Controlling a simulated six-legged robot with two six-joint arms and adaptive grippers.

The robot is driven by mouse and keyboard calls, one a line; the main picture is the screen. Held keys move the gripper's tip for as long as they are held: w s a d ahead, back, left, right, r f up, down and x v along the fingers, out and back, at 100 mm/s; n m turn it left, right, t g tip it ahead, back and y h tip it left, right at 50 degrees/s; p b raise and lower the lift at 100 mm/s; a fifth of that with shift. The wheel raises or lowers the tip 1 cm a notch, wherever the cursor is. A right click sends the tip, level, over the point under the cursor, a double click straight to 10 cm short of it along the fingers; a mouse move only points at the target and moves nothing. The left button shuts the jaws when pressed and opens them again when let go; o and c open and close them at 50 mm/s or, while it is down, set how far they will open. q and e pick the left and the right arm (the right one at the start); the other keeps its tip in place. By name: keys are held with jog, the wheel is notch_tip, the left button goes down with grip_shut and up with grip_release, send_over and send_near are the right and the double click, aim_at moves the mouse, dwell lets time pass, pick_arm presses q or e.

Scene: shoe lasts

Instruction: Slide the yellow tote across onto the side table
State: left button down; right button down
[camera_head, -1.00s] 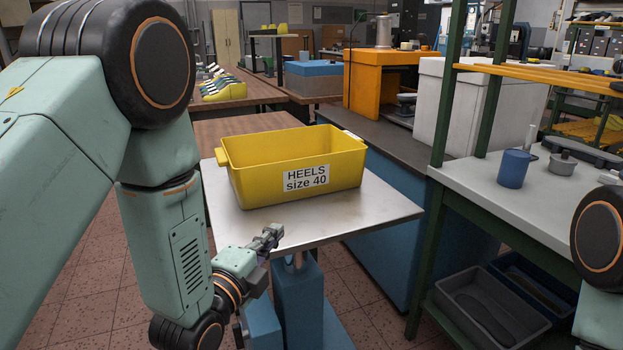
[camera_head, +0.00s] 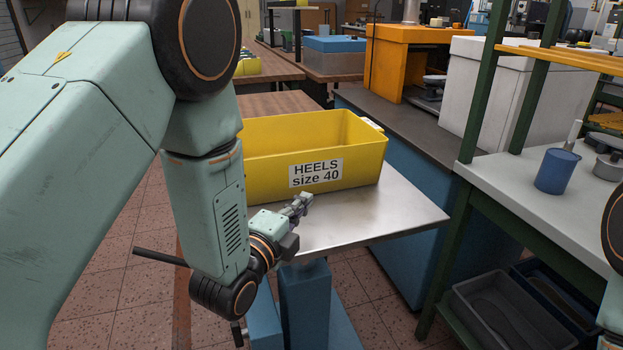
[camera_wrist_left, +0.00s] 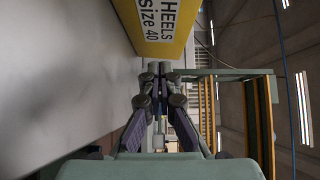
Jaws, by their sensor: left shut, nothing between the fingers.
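The yellow tote (camera_head: 270,172), labelled "HEELS size 40", stands upright on a metal-topped table (camera_head: 405,212) with a blue pedestal. My left arm hides its left end in the head view. My left gripper (camera_head: 303,200) is shut and empty, just in front of the tote's lower front edge; I cannot tell whether it touches. In the left wrist view the shut fingertips (camera_wrist_left: 160,69) are just below the tote (camera_wrist_left: 150,43), with the pale tabletop (camera_wrist_left: 60,80) at left. My right gripper is out of view. I cannot tell which table is the side table.
A wooden table (camera_head: 275,104) stands behind the metal top. A dark-topped blue bench (camera_head: 425,165) runs along its right side. The metal top is bare right of the tote.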

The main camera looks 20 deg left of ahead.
aim_at(319, 171)
pick_arm(q)
jog(key=w, duration=0.1)
jog(key=w+d, duration=0.1)
jog(key=w, duration=0.2)
jog(key=shift+w+d+r, duration=0.15)
jog(key=shift+d+r, duration=0.05)
jog(key=shift+d, duration=0.1)
jog(key=w, duration=0.1)
jog(key=w+a, duration=0.1)
jog(key=w+b, duration=0.1)
jog(key=shift+w+a+f, duration=0.2)
jog(key=shift+w+a, duration=0.2)
jog(key=shift+w+a+r, duration=0.1)
jog(key=shift+w+r, duration=0.05)
jog(key=shift+w, duration=0.15)
jog(key=shift+w+a, duration=0.2)
jog(key=shift+w, duration=0.05)
